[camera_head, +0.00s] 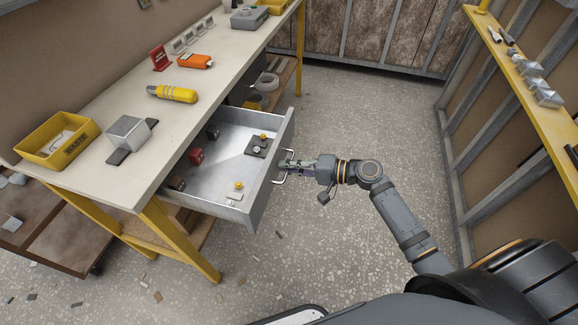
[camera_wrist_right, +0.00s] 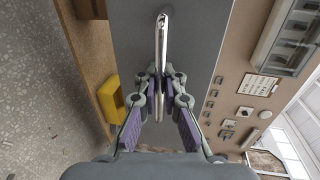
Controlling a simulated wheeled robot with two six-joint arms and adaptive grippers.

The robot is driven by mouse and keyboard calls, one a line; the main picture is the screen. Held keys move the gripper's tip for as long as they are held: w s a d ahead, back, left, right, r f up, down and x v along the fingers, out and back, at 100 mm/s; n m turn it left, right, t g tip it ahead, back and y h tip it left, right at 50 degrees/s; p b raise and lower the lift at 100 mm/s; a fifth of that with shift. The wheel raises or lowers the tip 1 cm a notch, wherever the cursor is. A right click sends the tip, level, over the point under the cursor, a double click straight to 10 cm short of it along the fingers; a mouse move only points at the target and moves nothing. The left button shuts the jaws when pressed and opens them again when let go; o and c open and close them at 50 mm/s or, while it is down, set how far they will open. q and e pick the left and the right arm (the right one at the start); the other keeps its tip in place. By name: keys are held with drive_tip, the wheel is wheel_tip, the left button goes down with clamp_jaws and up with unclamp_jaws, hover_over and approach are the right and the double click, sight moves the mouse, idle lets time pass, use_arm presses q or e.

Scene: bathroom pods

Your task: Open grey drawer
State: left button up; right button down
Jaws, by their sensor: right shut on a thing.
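The grey drawer (camera_head: 262,195) sticks well out from under the workbench in the head view, and its inside shows. Several small items lie in it, among them a dark red one (camera_head: 196,156) and yellow ones (camera_head: 239,186). My right gripper (camera_head: 287,168) is at the drawer front, shut on the metal bar handle (camera_head: 280,180). In the right wrist view the handle (camera_wrist_right: 162,40) runs between the two fingers (camera_wrist_right: 160,88), against the grey drawer front (camera_wrist_right: 195,35). My left gripper is not in view.
The white-topped workbench (camera_head: 120,95) holds a yellow waste bin (camera_head: 60,135), a metal block (camera_head: 128,133) and a yellow tool (camera_head: 172,94). A yellow shelf (camera_head: 530,80) runs along the right wall. The speckled floor (camera_head: 350,110) between is mostly clear, with scattered chips at lower left.

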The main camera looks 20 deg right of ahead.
drive_tip(key=c, duration=1.8)
unclamp_jaws()
drive_tip(key=shift+r, duration=0.1)
drive_tip(key=shift+s+d, duration=0.1)
drive_tip(key=shift+d, duration=0.15)
drive_tip(key=shift+v, duration=5.7)
